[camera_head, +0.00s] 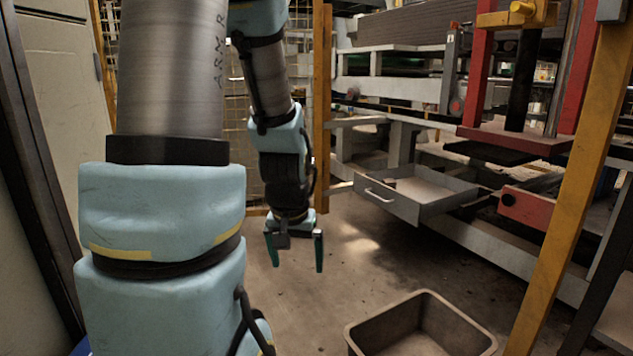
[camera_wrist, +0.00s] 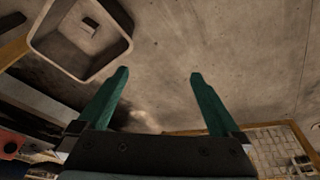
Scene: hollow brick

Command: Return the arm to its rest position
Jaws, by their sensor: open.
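My gripper (camera_head: 294,251) hangs at the end of my arm, fingers pointing down, in the middle of the head view. Its two green fingers are apart with nothing between them. In the wrist view the gripper (camera_wrist: 158,78) also shows open and empty, with bare concrete floor beyond the fingertips. My arm is bent, with the upper part close to the head camera at left.
A grey bin (camera_head: 420,325) stands on the floor at the lower right; in the wrist view the bin (camera_wrist: 122,52) holds a small block-like thing. An open drawer (camera_head: 390,199), a red press frame (camera_head: 515,138) and a yellow post (camera_head: 560,190) stand right. Floor (camera_head: 335,290) below my gripper is clear.

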